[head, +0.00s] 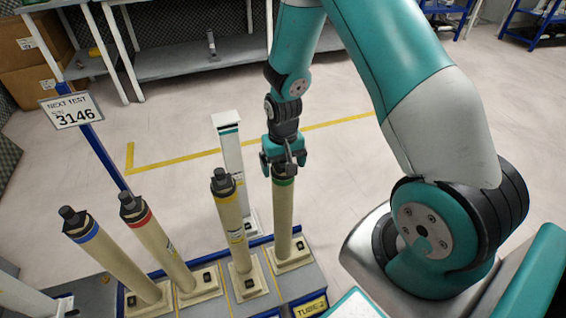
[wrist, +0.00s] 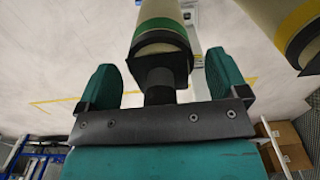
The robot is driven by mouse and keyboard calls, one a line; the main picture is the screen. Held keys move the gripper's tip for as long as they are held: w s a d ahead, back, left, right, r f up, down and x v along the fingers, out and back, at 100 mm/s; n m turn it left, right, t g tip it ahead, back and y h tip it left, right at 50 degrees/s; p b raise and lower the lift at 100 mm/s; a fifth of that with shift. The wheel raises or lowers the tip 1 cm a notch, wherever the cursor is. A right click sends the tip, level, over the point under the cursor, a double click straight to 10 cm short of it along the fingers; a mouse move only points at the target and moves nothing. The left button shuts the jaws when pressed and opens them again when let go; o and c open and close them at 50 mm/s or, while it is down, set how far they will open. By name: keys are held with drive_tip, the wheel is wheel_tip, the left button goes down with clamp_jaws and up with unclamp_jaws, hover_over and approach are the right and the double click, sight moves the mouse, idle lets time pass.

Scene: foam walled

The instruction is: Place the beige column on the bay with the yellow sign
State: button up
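Several beige columns stand tilted in the head view, each on a square base. They have a blue band (head: 115,255), a red band (head: 160,245), a yellow band (head: 233,225) and a green band (head: 283,220). My gripper (head: 284,165) is at the top of the green-banded column. In the wrist view that column's dark top (wrist: 160,75) lies between my two teal fingers, with a gap on both sides, so the gripper is open. A yellow sign reading TUBE-2 (head: 311,305) is on the rack's front edge, below and right of the green-banded column.
A white post (head: 231,165) stands just behind the yellow- and green-banded columns. A NEXT TEST 3146 sign (head: 72,111) on a blue post is at the left. The yellow-banded column's top (wrist: 297,40) is close beside my gripper. Open floor with yellow lines lies behind.

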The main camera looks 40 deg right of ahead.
wheel_tip(320, 180, up, 12)
drive_tip(key=p, duration=0.2)
drive_tip(key=shift+p, duration=0.3)
drive_tip(key=s+a+r+n+y, duration=0.2)
drive_tip(key=s+a+r+n, duration=0.4)
drive_tip(key=a+r, duration=0.55)
drive_tip(key=s+a+r+n+y, duration=0.1)
drive_tip(key=s+a+r+n, duration=0.1)
drive_tip(key=s, duration=0.5)
drive_tip(key=s+a+r+n+y, duration=0.1)
drive_tip(key=s+a+r+n, duration=0.1)
drive_tip(key=s+a+r, duration=0.2)
drive_tip(key=s+a, duration=0.1)
drive_tip(key=s, duration=0.1)
drive_tip(key=shift+s, duration=0.35)
drive_tip(key=shift+r, duration=0.1)
wheel_tip(320, 180, up, 16)
drive_tip(key=p, duration=1.6)
